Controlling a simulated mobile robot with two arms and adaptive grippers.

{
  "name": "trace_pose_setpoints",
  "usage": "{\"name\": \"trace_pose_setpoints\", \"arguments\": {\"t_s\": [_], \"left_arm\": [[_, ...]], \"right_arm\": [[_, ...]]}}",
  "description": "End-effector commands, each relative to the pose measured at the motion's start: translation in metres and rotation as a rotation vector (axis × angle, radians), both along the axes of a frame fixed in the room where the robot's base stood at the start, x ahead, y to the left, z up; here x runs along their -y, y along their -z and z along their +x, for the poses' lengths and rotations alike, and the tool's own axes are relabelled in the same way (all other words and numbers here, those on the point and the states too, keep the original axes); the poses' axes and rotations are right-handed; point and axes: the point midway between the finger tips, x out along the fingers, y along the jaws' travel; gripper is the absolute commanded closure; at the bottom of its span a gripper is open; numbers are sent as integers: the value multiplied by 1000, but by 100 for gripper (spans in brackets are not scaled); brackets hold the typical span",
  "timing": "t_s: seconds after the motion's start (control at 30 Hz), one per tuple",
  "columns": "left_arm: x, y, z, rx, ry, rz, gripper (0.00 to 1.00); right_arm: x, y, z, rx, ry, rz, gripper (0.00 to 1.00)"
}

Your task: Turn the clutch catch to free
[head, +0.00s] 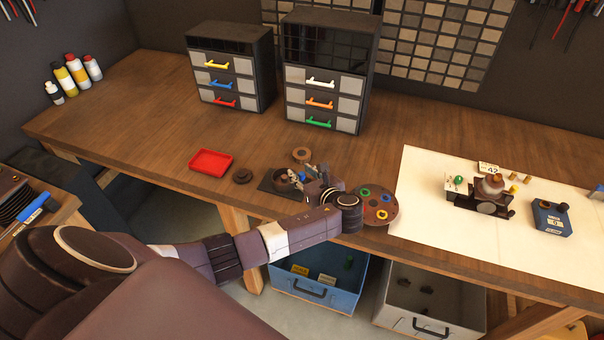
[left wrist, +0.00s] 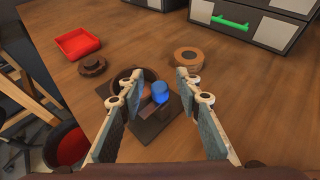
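The clutch (head: 283,180) is a dark round housing on a square dark plate near the front edge of the bench. In the left wrist view the clutch housing (left wrist: 122,80) shows a brownish inside, partly hidden by a finger. A blue knob (left wrist: 160,93), which looks like the catch, stands at its right side. My left gripper (head: 308,180) is open over the clutch. In the left wrist view its fingers (left wrist: 161,82) stand either side of the blue knob with gaps visible. I cannot tell the catch's setting. My right gripper is not in view.
A red tray (head: 211,163), a dark disc (head: 242,176) and a tan ring (head: 301,154) lie near the clutch. A round plate with coloured rings (head: 371,212) is right of my gripper. Drawer cabinets (head: 325,75) stand behind. A white sheet (head: 425,205) carries another assembly at right.

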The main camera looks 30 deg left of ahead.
Motion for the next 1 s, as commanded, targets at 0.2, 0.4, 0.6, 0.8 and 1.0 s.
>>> {"name": "trace_pose_setpoints", "arguments": {"t_s": [0.2, 0.4, 0.6, 0.8, 1.0], "left_arm": [[0, 1, 0, -1, 0, 0, 67], [11, -4, -6, -1, 2, -1, 67], [43, -18, -24, 0, 3, -5, 67], [75, -34, -43, 0, 2, -4, 67], [93, -43, -54, -1, 1, -1, 67]], "right_arm": [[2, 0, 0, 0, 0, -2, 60], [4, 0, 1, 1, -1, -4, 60], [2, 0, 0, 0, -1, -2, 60], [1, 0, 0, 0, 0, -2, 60], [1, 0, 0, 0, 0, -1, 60]]}}
